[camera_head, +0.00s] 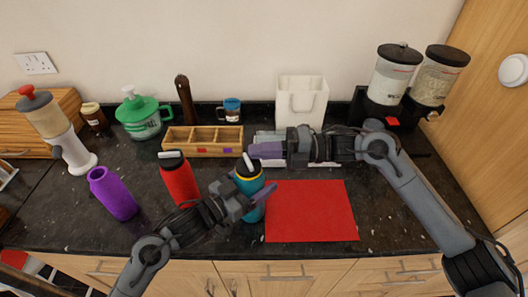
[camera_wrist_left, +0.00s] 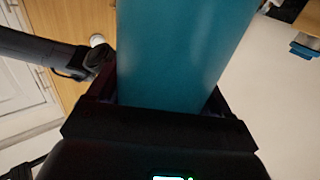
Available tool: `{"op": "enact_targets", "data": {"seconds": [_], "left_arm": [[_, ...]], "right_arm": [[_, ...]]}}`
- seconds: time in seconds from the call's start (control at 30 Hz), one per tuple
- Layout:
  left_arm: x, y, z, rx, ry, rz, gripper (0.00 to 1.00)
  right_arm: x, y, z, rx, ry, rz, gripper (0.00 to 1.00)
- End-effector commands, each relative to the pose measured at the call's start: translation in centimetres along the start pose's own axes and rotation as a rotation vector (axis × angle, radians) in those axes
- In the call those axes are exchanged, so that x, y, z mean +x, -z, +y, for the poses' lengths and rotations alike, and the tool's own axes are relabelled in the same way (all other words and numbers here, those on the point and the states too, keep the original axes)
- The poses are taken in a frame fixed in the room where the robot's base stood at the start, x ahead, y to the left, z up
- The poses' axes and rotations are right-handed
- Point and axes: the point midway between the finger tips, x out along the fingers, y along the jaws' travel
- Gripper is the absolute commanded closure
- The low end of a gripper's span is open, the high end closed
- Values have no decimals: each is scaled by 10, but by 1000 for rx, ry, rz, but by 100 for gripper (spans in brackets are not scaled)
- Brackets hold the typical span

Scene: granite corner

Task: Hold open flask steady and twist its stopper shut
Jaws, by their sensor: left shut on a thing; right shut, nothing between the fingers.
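A teal flask (camera_head: 250,187) with a yellow band stands near the counter's front, left of the red mat. A dark stopper (camera_head: 248,167) with a pale loop is on its top; I cannot tell how tightly it sits. My left gripper (camera_head: 254,196) is shut around the flask's body. In the left wrist view the teal body (camera_wrist_left: 182,50) fills the space between the fingers. My right gripper (camera_head: 254,150) is shut and empty, just behind and above the stopper. I cannot tell whether it touches the stopper.
A red flask (camera_head: 179,182) with a capped top stands left of the teal one, close to my left arm. The red mat (camera_head: 310,211) is bare. Behind are a wooden box (camera_head: 202,151), a blue mug (camera_head: 231,111) and a white bag (camera_head: 301,103).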

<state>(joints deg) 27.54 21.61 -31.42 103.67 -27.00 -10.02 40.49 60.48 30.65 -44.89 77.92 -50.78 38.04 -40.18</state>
Motion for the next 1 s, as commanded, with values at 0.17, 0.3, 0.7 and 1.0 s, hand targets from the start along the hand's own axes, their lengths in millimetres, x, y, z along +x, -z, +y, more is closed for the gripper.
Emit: {"op": "enact_targets", "data": {"seconds": [0.17, 0.3, 0.7, 1.0], "left_arm": [[0, -1, 2, -1, -4, -2, 66], [0, -1, 2, -1, -4, -2, 66], [0, -1, 1, -3, -1, -1, 66], [1, -1, 0, -3, 1, -3, 66]], "right_arm": [[6, -5, 1, -1, 0, 1, 100], [10, -8, 0, 1, 0, 1, 100], [25, -12, 0, 1, 0, 7, 100], [37, -12, -1, 3, 4, 138, 100]]}}
